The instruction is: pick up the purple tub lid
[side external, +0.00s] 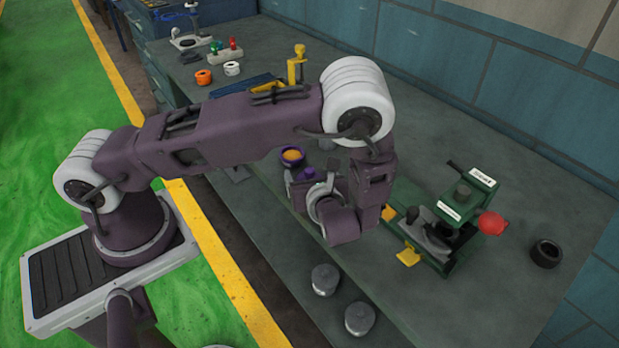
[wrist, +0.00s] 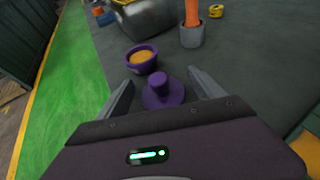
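The purple tub lid (wrist: 162,96) lies on the grey bench top with its round knob facing up. It also shows in the side view (side external: 310,173), partly hidden by my gripper. My gripper (wrist: 160,77) is open, with one finger on each side of the lid and visible space between the fingers and the lid. In the side view my gripper (side external: 312,185) is low over the bench near its front edge. The purple tub (wrist: 142,65), with orange-yellow contents, stands just beyond the lid; it also shows in the side view (side external: 292,155).
A grey cup (wrist: 191,38) holding an orange handle and a grey metal container (wrist: 146,18) stand beyond the tub. A green machine with a red knob (side external: 492,223) is to the right. Two metal pieces (side external: 325,279) (side external: 360,318) are at the front. The bench edge is close on the left.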

